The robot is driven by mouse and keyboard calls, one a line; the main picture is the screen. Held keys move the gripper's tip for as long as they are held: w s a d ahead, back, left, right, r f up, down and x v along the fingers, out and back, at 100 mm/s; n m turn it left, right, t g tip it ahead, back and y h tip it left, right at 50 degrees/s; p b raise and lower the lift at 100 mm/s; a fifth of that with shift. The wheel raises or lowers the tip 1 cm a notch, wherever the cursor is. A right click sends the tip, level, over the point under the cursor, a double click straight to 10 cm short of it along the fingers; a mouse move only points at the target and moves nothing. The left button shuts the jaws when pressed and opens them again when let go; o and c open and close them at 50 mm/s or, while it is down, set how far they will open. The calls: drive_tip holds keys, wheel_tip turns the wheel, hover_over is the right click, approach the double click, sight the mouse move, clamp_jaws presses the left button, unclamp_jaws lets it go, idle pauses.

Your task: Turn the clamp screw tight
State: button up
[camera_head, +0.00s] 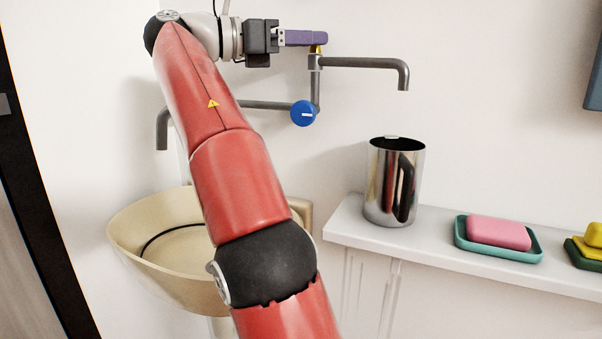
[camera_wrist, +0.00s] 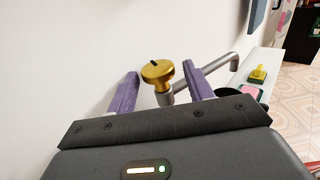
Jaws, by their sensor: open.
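The clamp screw appears to be the brass-coloured round knob (camera_wrist: 157,73) with a dark mark on its top, on the grey wall pipe. In the head view only a small yellow part of it (camera_head: 318,49) shows below my fingertips. My gripper (camera_head: 322,38) has purple fingers and reaches the top of the pipe from the left. In the wrist view my gripper (camera_wrist: 160,74) is open, with one finger on each side of the knob and visible gaps. Whether the fingers are level with the knob or above it is hard to tell.
Grey pipes with a right spout (camera_head: 365,63) and a blue round handle (camera_head: 303,113) are on the wall. A beige basin (camera_head: 140,232) is below. A steel jug (camera_head: 380,185) and a pink soap in a green dish (camera_head: 470,247) stand on the white shelf (camera_head: 350,222).

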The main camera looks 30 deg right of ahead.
drive_tip(key=shift+n+t, duration=0.3)
drive_tip(key=s+a+n+t+y+b, duration=0.1)
drive_tip(key=s+a+n+t+y, duration=0.3)
drive_tip(key=t, duration=0.3)
drive_tip(key=s+a+n+t+y, duration=0.1)
drive_tip(key=s+n+t, duration=0.3)
drive_tip(key=n+t, duration=0.3)
drive_tip(key=s+a+f+m+g+y, duration=0.1)
drive_tip(key=f+m+y, duration=0.3)
drive_tip(key=f, duration=1)
drive_tip(key=s+f+m+g+y, duration=0.2)
drive_tip(key=s+f+m+y, duration=0.1)
drive_tip(key=f+m, duration=0.8)
wheel_tip(320, 180, down, 3)
drive_tip(key=shift+s+a+f+g+y, duration=0.1)
drive_tip(key=shift+s+a+g+y, duration=0.05)
drive_tip(key=shift+a+g+y, duration=0.25)
drive_tip(key=shift+c, duration=0.2)
drive_tip(key=shift+c, duration=1.3)
